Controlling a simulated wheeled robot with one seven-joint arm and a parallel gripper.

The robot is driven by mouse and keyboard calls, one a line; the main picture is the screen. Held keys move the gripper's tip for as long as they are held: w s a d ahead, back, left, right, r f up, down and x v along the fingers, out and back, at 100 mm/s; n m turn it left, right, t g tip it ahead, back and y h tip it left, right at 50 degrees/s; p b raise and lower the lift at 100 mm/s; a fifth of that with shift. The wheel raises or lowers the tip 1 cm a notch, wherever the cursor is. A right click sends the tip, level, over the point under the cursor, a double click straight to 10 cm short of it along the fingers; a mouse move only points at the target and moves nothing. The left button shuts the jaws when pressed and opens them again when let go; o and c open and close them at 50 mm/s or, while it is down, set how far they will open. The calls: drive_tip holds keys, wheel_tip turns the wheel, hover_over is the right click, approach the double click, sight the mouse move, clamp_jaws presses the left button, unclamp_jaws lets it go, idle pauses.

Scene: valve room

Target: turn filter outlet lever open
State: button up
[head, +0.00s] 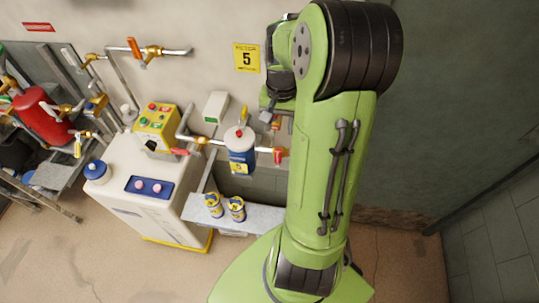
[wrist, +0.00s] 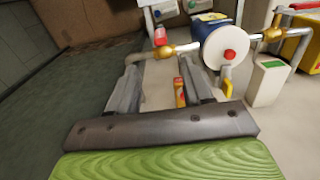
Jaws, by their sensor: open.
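The blue-and-white filter canister (head: 240,150) hangs in the wall pipe; in the wrist view its white top (wrist: 225,45) is right of my gripper. The outlet lever (head: 280,155) is red, on the pipe right of the canister. In the wrist view the red lever (wrist: 160,36) sits by a brass valve (wrist: 166,51), beyond my fingertips. My gripper (wrist: 161,68) is open, with nothing held between its fingers. In the head view my gripper (head: 270,118) is above the outlet lever, partly hidden by my arm. I cannot tell the exact gap to the lever.
Another red lever (head: 179,151) is on the pipe left of the canister, near the yellow button box (head: 156,128). A white cabinet (head: 135,185) stands at left. Two small cans (head: 237,208) are on a low shelf (head: 253,217). A yellow sign (head: 247,58) hangs above.

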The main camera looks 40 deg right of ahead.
sight(278, 150)
wheel_tip(278, 150, down, 14)
drive_tip(key=shift+r+b, duration=0.15)
drive_tip(key=shift+b, duration=0.85)
drive_tip(key=shift+c, duration=0.3)
clamp_jaws()
